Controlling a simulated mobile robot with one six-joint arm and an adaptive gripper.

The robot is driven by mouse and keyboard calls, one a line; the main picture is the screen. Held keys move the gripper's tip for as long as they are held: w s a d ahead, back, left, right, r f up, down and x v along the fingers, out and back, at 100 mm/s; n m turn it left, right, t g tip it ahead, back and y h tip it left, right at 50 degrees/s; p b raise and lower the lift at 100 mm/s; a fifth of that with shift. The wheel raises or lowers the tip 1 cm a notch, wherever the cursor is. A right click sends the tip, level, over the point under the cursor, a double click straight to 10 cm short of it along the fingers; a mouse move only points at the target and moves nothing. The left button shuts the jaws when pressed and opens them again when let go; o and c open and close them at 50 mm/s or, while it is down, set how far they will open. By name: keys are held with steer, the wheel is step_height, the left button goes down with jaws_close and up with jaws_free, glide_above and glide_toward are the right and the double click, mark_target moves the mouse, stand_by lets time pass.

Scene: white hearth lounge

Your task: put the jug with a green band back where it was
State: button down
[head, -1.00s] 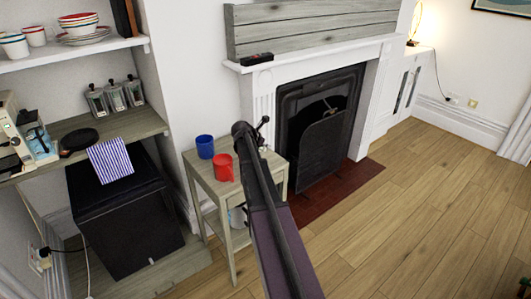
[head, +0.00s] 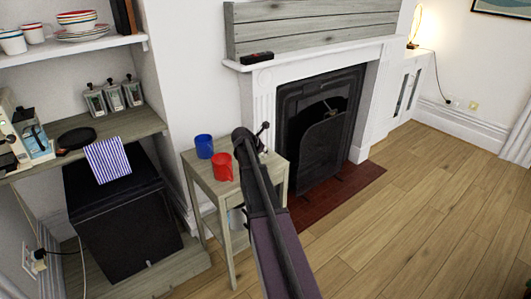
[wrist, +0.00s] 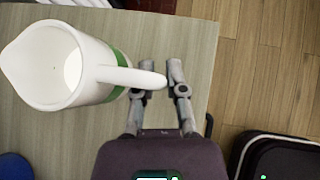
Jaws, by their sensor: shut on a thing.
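The white jug with a green band (wrist: 85,75) is at the left of the wrist view, seen from above with its open mouth showing. Its handle points right, toward my gripper (wrist: 168,78), whose fingers are closed on the handle's end. The jug is over the grey wooden side table (wrist: 190,40); I cannot tell whether its base touches the top. In the head view my gripper (head: 250,143) is over the right part of the same table (head: 200,175), and my arm hides most of the jug.
A blue mug (head: 204,146) and a red mug (head: 222,167) stand on the table's left part. A whitish object (head: 236,217) is on its lower shelf. The fireplace (head: 318,130) is behind to the right. Open wooden floor (head: 410,210) lies to the right.

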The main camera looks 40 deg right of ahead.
steer(key=shift+f, duration=0.15)
steer(key=c, duration=0.7)
jaws_free()
steer(key=shift+s+a+r+p, duration=0.15)
steer(key=shift+a+r+p, duration=0.3)
steer(key=shift+r+p, duration=0.3)
steer(key=p+v, duration=0.7)
steer(key=v, duration=0.3)
steer(key=shift+a, duration=0.25)
steer(key=shift+a, duration=0.1)
